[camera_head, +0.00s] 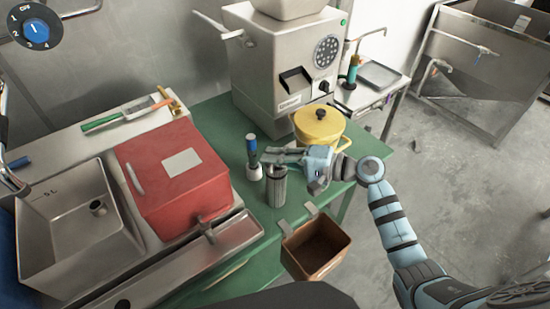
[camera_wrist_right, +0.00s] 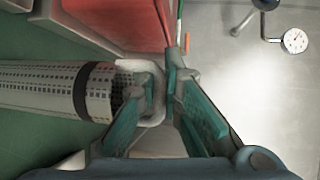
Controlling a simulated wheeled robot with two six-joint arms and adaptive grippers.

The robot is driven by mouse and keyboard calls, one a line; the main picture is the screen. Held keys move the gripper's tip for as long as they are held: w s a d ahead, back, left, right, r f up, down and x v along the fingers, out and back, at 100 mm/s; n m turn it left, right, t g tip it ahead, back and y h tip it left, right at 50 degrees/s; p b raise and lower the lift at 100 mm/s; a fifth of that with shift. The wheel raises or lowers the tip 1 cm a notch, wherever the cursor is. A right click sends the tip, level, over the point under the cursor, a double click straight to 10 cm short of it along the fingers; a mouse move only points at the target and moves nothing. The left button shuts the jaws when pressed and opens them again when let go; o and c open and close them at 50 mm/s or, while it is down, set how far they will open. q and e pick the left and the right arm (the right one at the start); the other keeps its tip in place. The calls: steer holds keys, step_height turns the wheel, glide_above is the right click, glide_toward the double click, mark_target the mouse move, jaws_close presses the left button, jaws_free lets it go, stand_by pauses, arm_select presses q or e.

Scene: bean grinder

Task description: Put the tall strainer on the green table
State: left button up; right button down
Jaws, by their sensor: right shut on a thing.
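The tall strainer (camera_head: 276,187) is a slim grey perforated metal cylinder. It is upright over the green table (camera_head: 222,119), near its front edge; I cannot tell whether its bottom touches the tabletop. My right gripper (camera_head: 268,157) is at its upper end, reaching in from the right. In the right wrist view the strainer (camera_wrist_right: 45,90) lies across the left side, with a black band near its rim. Its bent light-grey handle (camera_wrist_right: 156,82) is between the fingers of the right gripper (camera_wrist_right: 165,82), which are shut on it. My left gripper is not seen.
A blue-handled tool with a white base (camera_head: 253,170) stands close left of the strainer. A red box (camera_head: 175,185) is farther left. A yellow pot (camera_head: 320,125) and a large grinder (camera_head: 285,75) stand behind. A brown bin (camera_head: 315,247) hangs at the front edge.

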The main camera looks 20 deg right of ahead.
steer(key=shift+f, duration=0.2)
steer(key=c, duration=1.8)
jaws_free()
steer(key=shift+o, duration=0.2)
steer(key=shift+r, duration=0.1)
steer(key=shift+r, duration=0.2)
steer(key=b+v, duration=0.1)
steer(key=v, duration=1.1)
steer(key=shift+f, duration=0.1)
